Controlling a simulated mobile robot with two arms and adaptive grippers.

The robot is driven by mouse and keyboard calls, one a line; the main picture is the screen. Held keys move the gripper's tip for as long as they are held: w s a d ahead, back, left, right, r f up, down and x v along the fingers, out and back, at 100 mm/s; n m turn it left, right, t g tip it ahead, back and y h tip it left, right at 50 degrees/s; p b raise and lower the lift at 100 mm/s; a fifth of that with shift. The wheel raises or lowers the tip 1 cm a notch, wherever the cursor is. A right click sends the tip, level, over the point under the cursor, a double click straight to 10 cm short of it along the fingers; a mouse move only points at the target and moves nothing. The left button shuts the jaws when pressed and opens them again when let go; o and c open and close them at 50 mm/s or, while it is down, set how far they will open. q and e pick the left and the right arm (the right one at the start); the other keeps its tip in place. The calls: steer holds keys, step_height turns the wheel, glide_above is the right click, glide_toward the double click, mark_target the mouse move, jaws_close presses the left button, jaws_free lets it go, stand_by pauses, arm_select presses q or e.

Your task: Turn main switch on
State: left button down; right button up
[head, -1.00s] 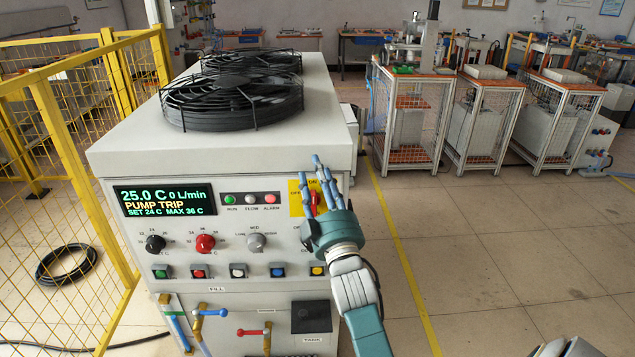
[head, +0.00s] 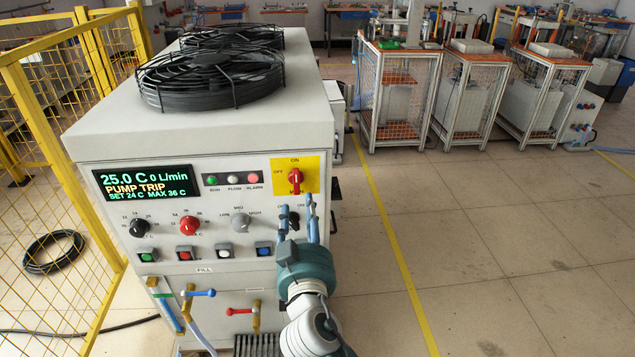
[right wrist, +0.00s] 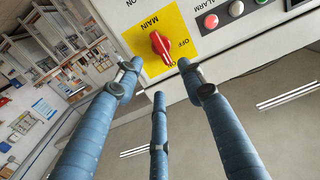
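The lower edge of the plate is close to the fingertips in the head view. My left gripper is out of view.
The display (head: 147,184) reads 25.0 C, 0 L/min, PUMP TRIP. Three lamps (head: 234,179) sit left of the switch. Knobs (head: 189,225) and push buttons (head: 186,253) lie below. A yellow fence (head: 75,150) stands at left; floor (head: 450,230) is clear at right.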

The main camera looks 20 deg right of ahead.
mark_target(299, 183)
steer(key=p+x, duration=0.2)
steer(key=x, duration=0.7)
steer(key=shift+w+p, duration=0.35)
steer(key=shift+p, duration=0.05)
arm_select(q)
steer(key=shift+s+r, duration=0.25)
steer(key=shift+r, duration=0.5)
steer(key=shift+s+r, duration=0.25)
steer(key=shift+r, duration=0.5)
arm_select(e)
steer(key=shift+w+d+f, duration=0.1)
steer(key=shift+w+d, duration=0.05)
steer(key=shift+w, duration=0.35)
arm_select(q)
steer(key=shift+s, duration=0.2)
arm_select(e)
jaws_close()
